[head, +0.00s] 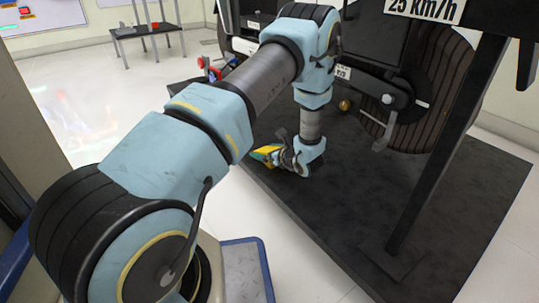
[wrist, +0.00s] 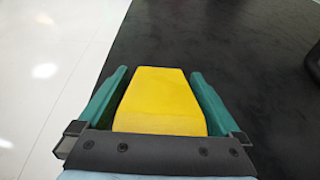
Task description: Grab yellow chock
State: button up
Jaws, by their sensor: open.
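The yellow chock (wrist: 160,98) lies on the black mat (wrist: 245,75), near the mat's edge. In the wrist view it sits between the two green fingers of my gripper (wrist: 158,88), with a narrow gap on each side. My gripper is open around it. In the head view the chock (head: 265,153) shows only in part, beside my gripper (head: 272,157) at the left edge of the mat. My wrist and the gripper hide the rest of it there.
A large dark wheel (head: 430,90) and a black frame post (head: 450,150) stand on the mat, right of my arm. A red and blue item (head: 210,70) is behind my arm. A small table (head: 147,32) stands at the back left. White floor is clear at left.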

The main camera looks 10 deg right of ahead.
jog(key=shift+c, duration=0.2)
grip_shut()
dwell(0.6)
